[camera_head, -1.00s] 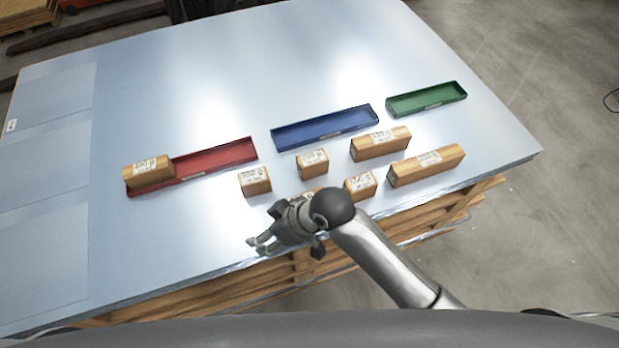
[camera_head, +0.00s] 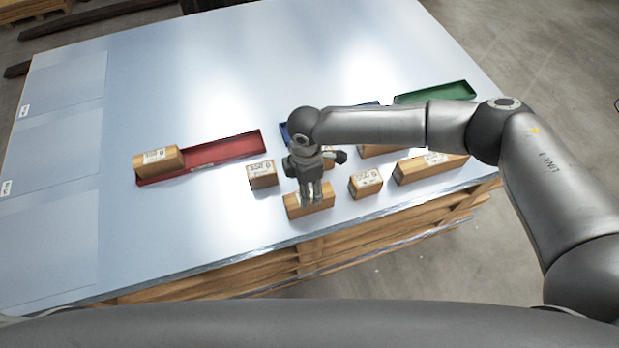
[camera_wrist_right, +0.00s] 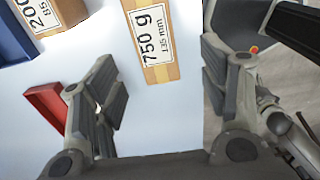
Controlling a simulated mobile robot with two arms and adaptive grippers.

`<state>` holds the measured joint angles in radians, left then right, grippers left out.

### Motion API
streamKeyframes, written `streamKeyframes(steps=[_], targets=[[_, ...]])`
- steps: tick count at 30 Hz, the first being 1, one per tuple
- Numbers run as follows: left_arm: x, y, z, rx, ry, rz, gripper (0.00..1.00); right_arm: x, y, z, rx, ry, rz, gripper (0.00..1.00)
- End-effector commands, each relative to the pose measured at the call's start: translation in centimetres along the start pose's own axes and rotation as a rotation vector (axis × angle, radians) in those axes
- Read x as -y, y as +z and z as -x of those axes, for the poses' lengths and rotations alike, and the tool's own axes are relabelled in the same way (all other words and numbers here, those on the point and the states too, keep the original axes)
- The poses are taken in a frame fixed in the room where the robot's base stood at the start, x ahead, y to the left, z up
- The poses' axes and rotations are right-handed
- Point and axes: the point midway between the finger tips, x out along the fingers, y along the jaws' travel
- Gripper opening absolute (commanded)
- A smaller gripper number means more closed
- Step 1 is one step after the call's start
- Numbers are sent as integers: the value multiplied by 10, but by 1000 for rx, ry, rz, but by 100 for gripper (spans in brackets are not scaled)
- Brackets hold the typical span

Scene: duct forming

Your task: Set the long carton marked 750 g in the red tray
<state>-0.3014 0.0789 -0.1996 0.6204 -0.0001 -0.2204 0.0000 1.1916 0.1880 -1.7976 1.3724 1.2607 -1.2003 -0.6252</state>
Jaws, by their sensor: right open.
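The wooden-looking carton (camera_head: 296,207) lies near the table's front edge, below my right gripper (camera_head: 311,193). In the right wrist view its label reads 750 g, 135 mm; this carton (camera_wrist_right: 152,42) shows between the two spread fingers of the gripper (camera_wrist_right: 163,88). The gripper is open, pointing down at the carton; I cannot tell whether it touches. The red tray (camera_head: 225,152) lies left of the middle of the table, with one carton (camera_head: 157,160) at its left end. A corner of the red tray (camera_wrist_right: 48,105) shows in the wrist view. My left gripper is out of view.
A carton marked 350 g (camera_head: 262,175) stands close left of the gripper and another carton (camera_head: 366,184) close right. A longer carton (camera_head: 432,168) lies farther right. The blue tray (camera_head: 284,134) is partly hidden by my arm; the green tray (camera_head: 437,92) is behind it. The left tabletop is clear.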

Motion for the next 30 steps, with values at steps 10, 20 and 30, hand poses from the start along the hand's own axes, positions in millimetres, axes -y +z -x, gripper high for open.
streamKeyframes(steps=[10, 20, 30], targets=[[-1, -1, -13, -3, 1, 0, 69, -6, 14, -11, 28, 1, 1, 68], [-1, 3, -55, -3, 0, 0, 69, -6, 14, -56, 28, 2, 1, 68], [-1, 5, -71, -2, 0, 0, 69, -6, 15, -87, 26, 0, 1, 68]])
